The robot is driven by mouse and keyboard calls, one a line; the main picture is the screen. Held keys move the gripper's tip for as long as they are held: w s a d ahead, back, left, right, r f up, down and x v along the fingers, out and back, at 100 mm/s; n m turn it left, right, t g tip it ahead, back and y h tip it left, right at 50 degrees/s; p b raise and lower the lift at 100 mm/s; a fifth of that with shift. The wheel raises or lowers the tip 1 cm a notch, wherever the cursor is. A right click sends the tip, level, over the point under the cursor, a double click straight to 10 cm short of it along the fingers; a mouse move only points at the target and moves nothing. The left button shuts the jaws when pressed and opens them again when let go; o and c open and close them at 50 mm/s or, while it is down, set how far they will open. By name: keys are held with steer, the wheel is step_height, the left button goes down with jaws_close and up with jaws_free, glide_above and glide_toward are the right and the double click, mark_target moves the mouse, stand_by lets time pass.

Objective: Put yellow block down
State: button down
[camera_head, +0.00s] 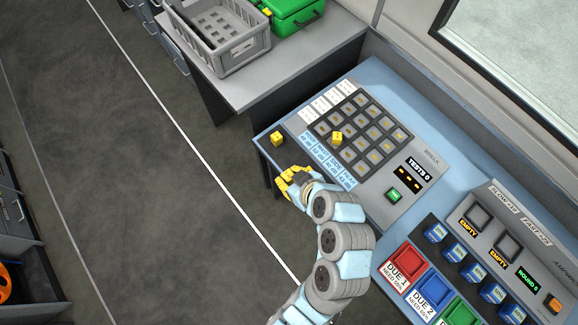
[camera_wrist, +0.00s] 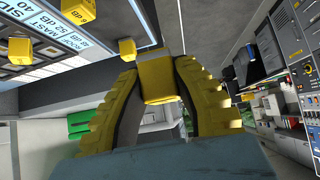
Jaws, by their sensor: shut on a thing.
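My gripper (camera_head: 287,184) has yellow fingers and is at the near left edge of the blue console, in the head view. In the wrist view, my gripper (camera_wrist: 163,85) is shut on a yellow block (camera_wrist: 158,78), which sits between the fingertips. The head view does not show the held block apart from the yellow fingers. Another yellow block (camera_head: 277,138) rests on the console's left corner. A further yellow block (camera_head: 336,138) is on the dark key grid (camera_head: 365,135). The wrist view shows other yellow blocks (camera_wrist: 20,50) and (camera_wrist: 127,49) near the label panel.
A grey crate (camera_head: 215,40) and a green box (camera_head: 295,15) stand on a grey table behind. Red (camera_head: 405,262), blue (camera_head: 433,292) and green (camera_head: 460,313) trays sit at the console's lower right. Several blue blocks (camera_head: 455,253) line a panel there. Open floor lies left.

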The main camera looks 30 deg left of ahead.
steer(key=shift+s+d+r+p, duration=0.2)
steer(key=shift+s+p, duration=0.25)
steer(key=shift+p, duration=0.05)
steer(key=shift+s+d+r+p, duration=0.2)
steer(key=shift+s+p, duration=0.2)
steer(key=shift+p, duration=0.05)
